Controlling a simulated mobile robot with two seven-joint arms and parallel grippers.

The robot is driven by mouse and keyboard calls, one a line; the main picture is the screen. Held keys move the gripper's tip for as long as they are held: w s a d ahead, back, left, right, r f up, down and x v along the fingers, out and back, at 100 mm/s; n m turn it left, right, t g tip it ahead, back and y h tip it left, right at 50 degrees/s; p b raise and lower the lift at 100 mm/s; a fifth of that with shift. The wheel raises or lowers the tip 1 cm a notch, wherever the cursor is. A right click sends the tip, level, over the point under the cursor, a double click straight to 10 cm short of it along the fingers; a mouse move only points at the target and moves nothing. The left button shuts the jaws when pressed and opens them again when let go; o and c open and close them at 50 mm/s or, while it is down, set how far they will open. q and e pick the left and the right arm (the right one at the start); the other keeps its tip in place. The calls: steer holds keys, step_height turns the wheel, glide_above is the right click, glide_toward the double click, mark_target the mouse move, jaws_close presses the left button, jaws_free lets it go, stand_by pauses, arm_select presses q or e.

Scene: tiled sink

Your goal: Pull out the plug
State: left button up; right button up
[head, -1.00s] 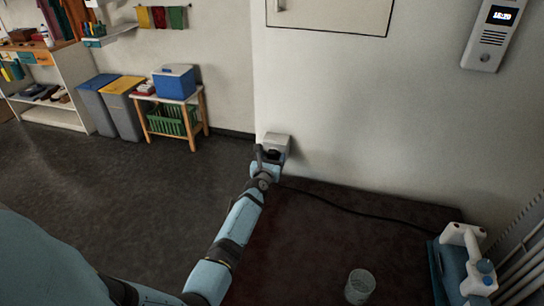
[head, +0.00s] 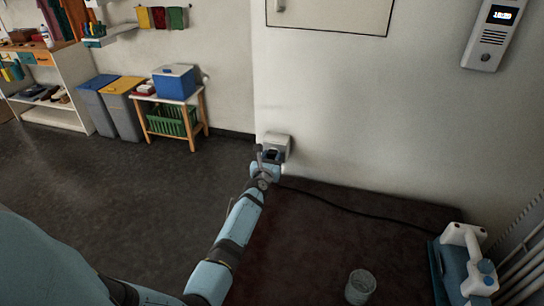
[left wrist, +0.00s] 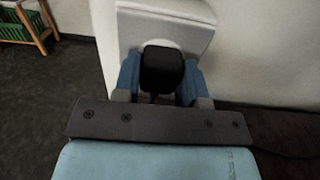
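The black plug (left wrist: 162,69) is at the white wall socket (left wrist: 187,22), with the socket's pale round face showing just behind its top edge. In the head view the socket (head: 276,142) sits low on the wall's left corner. My left gripper (left wrist: 160,82) has one blue finger on each side of the plug, and both appear to press against it. The head view shows the left gripper (head: 270,158) right in front of the socket, largely covering the plug. How deep the plug sits is hidden. My right gripper is not in view.
A black cable (head: 345,208) runs along the wall's foot towards a blue and white appliance (head: 466,262) at the right. A clear cup (head: 360,287) stands on the dark reddish surface (head: 310,245). A small table (head: 176,100) with a blue cooler stands back left.

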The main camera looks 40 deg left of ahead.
mark_target(271, 158)
arm_select(q)
jaws_close()
steer(key=shift+s+d, duration=0.1)
steer(key=shift+s, duration=0.15)
steer(key=shift+p+v, duration=0.45)
steer(key=shift+v, duration=0.55)
steer(key=shift+p+v, duration=0.4)
steer(key=shift+v, duration=1.35)
